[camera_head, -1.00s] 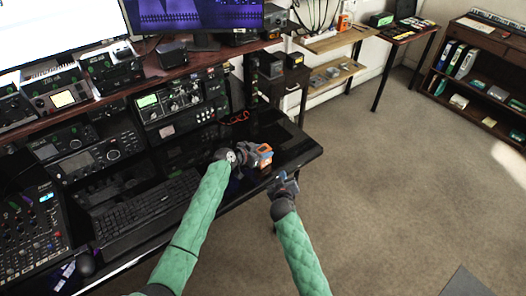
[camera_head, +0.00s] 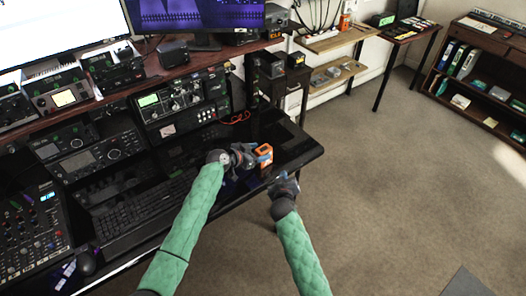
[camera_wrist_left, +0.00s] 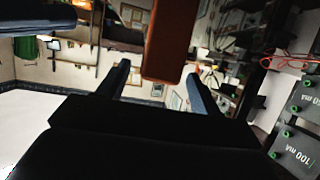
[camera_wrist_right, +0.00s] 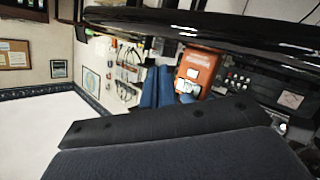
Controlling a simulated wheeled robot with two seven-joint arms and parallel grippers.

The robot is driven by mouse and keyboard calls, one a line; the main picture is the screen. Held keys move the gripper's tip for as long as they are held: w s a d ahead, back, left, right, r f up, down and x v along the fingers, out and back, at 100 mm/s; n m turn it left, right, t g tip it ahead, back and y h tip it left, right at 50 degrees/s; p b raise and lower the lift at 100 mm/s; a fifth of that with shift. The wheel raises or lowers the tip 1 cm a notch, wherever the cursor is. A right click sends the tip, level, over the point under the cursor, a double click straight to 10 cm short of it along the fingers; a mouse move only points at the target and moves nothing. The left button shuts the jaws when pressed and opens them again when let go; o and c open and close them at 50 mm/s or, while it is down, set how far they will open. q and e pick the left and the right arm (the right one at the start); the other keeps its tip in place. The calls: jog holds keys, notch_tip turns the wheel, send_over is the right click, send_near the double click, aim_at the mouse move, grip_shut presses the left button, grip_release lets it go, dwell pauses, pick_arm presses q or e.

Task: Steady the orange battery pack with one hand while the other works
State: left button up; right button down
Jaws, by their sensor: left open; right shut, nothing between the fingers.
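The orange battery pack (camera_head: 265,152) stands near the right end of the black desk. My left gripper (camera_head: 254,156) is beside it on its left side, with open jaws. In the left wrist view the pack (camera_wrist_left: 168,40) shows between the two spread fingers (camera_wrist_left: 160,85); I cannot tell if either finger touches it. My right gripper (camera_head: 290,180) is shut and empty, off the desk's front edge, to the right of and below the pack in the head view. In the right wrist view the pack (camera_wrist_right: 198,70) is beyond the closed blue fingers (camera_wrist_right: 158,85), apart from them.
The black desk (camera_head: 300,148) ends just right of the pack. Radio equipment (camera_head: 180,105) stands behind and left. A red cable (camera_head: 237,118) lies behind the left gripper. A keyboard (camera_head: 145,215) lies left of my left arm. Open carpet (camera_head: 400,200) is on the right.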

pick_arm(q)
jog(key=v, duration=0.8)
jog(key=shift+s+a, duration=0.25)
jog(key=shift+a, duration=0.05)
